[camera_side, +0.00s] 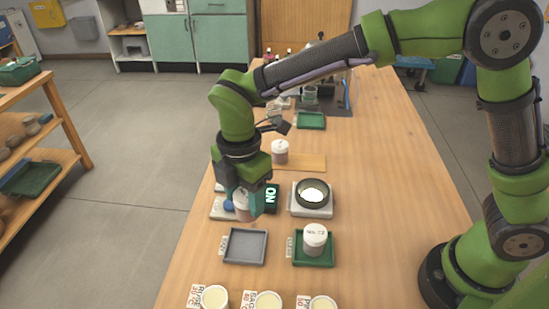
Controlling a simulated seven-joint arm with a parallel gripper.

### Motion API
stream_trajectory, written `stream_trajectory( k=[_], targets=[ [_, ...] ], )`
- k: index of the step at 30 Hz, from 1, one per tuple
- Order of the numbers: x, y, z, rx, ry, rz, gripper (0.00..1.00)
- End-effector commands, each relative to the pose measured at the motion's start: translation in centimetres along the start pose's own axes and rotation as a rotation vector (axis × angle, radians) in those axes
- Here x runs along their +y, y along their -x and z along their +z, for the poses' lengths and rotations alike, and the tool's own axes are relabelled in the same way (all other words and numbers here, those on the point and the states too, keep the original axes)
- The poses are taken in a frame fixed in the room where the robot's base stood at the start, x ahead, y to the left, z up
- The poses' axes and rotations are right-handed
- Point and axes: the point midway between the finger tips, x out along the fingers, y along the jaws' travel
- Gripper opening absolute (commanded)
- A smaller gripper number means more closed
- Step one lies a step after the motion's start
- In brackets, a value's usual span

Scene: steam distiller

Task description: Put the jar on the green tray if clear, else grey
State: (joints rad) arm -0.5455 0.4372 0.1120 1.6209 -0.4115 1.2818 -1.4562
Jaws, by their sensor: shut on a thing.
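My gripper (244,207) is over the left part of the table and is shut on a jar (241,212), mostly hidden by the fingers. It is above and behind the grey tray (231,260), which is empty. The green tray (327,262) lies right of the grey one, and a white-lidded jar (315,239) with writing on the lid stands upright in it. Another white-lidded jar (280,151) stands farther back by a wooden board (309,162).
A scale with a dark bowl (312,193) is behind the green tray. Several cream-filled containers (267,301) with label cards line the front. Another green tray (311,121) lies farther back. The table's right side is clear.

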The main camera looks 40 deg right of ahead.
Motion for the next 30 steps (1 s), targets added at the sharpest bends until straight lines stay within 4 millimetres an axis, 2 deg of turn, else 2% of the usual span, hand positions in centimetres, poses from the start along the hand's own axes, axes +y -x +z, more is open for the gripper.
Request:
stream_trajectory(
  k=[4, 10, 16, 21, 24, 30],
  targets=[
    [0.4, -1.2, -1.1, -0.001, 0.029, -0.004, 0.17],
    [0.4, -4.9, -1.1, 0.0, 0.031, -0.004, 0.16],
    [0.4, -6.9, -1.1, 0.0, 0.028, -0.002, 0.16],
    [0.4, -9.3, -1.1, 0.0, 0.029, -0.003, 0.16],
    [0.4, -10.0, -1.1, 0.002, 0.028, -0.001, 0.16],
    [0.5, -10.1, -1.1, 0.002, 0.027, 0.001, 0.16]
  ],
)
